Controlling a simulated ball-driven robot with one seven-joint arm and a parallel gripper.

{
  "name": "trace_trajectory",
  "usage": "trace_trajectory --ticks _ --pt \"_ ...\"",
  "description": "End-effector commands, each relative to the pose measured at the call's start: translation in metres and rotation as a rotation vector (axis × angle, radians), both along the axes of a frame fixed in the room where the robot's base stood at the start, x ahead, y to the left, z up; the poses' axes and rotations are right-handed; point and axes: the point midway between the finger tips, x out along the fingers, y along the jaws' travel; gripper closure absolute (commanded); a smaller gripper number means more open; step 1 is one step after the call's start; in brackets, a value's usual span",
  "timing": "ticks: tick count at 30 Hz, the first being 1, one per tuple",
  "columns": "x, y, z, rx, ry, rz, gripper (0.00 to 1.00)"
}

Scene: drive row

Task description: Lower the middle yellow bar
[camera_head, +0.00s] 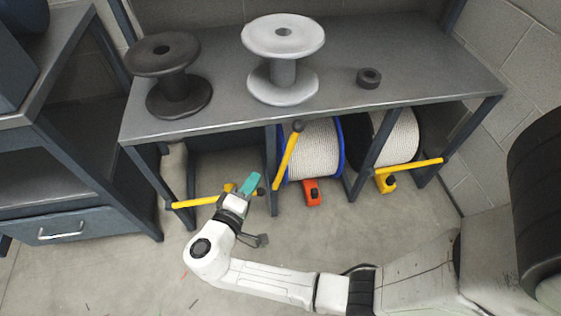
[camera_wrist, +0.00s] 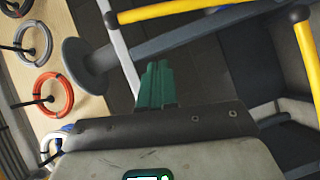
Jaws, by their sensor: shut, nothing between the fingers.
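The middle yellow bar (camera_head: 288,157) stands steeply raised in the head view, tilted slightly right, with its black knob at the top. It is in front of the bay with the blue-rimmed reel. My gripper (camera_head: 250,184) has teal fingers, shut and empty, just left of the bar's lower end; I cannot tell whether they touch. The fingers also show in the wrist view (camera_wrist: 156,84). Two yellow bars show there, one across the top (camera_wrist: 180,10) and one at the right (camera_wrist: 307,50); I cannot tell which is which.
The left yellow bar (camera_head: 200,201) lies nearly level, partly behind my gripper. The right yellow bar (camera_head: 418,165) is nearly level too. The bench (camera_head: 345,60) above holds a black spool (camera_head: 172,92), a grey spool (camera_head: 283,72) and a small black ring (camera_head: 368,77). An orange block (camera_head: 312,192) is low in the middle bay.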

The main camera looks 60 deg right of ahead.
Motion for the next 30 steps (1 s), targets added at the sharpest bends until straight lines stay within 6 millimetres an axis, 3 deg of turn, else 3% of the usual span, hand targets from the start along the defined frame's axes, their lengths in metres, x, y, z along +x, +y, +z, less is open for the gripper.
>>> trace_trajectory --ticks 7,19,30 --pt "0.004 -0.022 -0.003 -0.011 -0.001 0.000 1.00" --pt "0.013 -0.099 -0.013 -0.010 -0.001 -0.002 1.00" --pt "-0.010 -0.127 -0.020 -0.009 -0.002 0.002 1.00"
